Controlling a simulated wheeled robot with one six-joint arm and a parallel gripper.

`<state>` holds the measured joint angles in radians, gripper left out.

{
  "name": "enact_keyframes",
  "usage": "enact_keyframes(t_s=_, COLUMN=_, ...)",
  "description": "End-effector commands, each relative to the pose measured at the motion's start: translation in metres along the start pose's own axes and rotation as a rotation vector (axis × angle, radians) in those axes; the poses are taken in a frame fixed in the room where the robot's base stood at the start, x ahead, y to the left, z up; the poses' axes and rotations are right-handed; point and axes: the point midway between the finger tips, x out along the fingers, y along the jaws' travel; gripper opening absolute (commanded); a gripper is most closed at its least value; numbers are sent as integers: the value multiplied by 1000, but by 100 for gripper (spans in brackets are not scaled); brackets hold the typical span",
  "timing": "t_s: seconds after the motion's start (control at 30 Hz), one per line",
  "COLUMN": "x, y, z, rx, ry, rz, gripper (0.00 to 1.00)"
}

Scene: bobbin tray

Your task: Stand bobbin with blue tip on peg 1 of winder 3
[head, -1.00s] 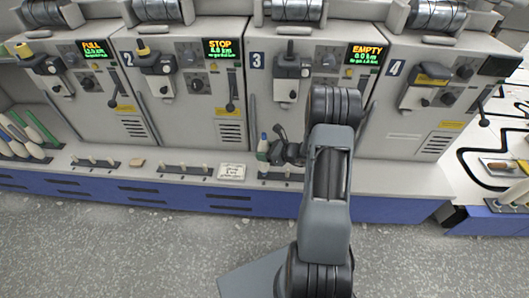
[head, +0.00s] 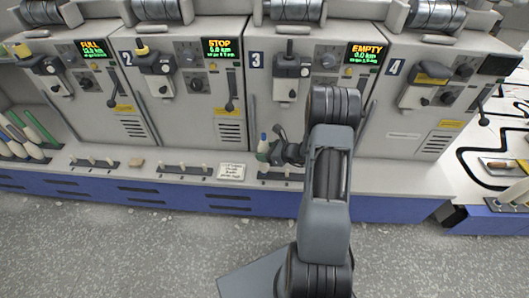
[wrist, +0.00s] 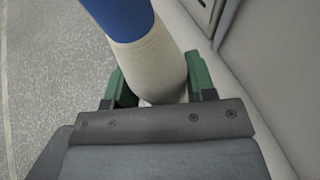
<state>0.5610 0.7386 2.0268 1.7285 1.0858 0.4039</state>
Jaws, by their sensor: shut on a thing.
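The bobbin (wrist: 150,62) has a cream body and a blue tip (wrist: 118,18) in the wrist view. My gripper (wrist: 160,85) is shut on it, with a green finger on each side. In the head view the bobbin (head: 263,146) stands about upright, blue tip up, at the left end of the peg strip (head: 278,176) below winder 3 (head: 273,92). My gripper (head: 275,153) holds it from the right. The bobbin's lower end is hidden, so I cannot tell whether it is on the peg. Winder 3's display (head: 367,54) reads EMPTY.
Winder 2 (head: 180,90) and winder 4 (head: 425,90) stand on either side. A paper card (head: 232,171) lies left of the peg strip. Several bobbins (head: 20,138) lean at the far left. A peg strip (head: 185,169) under winder 2 looks bare.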

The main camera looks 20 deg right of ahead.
Motion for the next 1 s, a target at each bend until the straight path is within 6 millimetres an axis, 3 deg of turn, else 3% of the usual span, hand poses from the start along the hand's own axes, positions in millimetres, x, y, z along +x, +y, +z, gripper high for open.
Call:
enact_keyframes(t_s=0.47, x=4, y=0, z=-10, rx=0, ry=-1, rz=0, gripper=24)
enact_keyframes(t_s=0.5, x=4, y=0, z=-9, rx=-1, ry=-1, rz=0, gripper=52)
enact_keyframes(t_s=0.6, x=4, y=0, z=-9, rx=0, ry=0, rz=0, gripper=61)
enact_keyframes(t_s=1.0, x=-7, y=-1, z=-7, rx=1, ry=0, rz=-2, gripper=61)
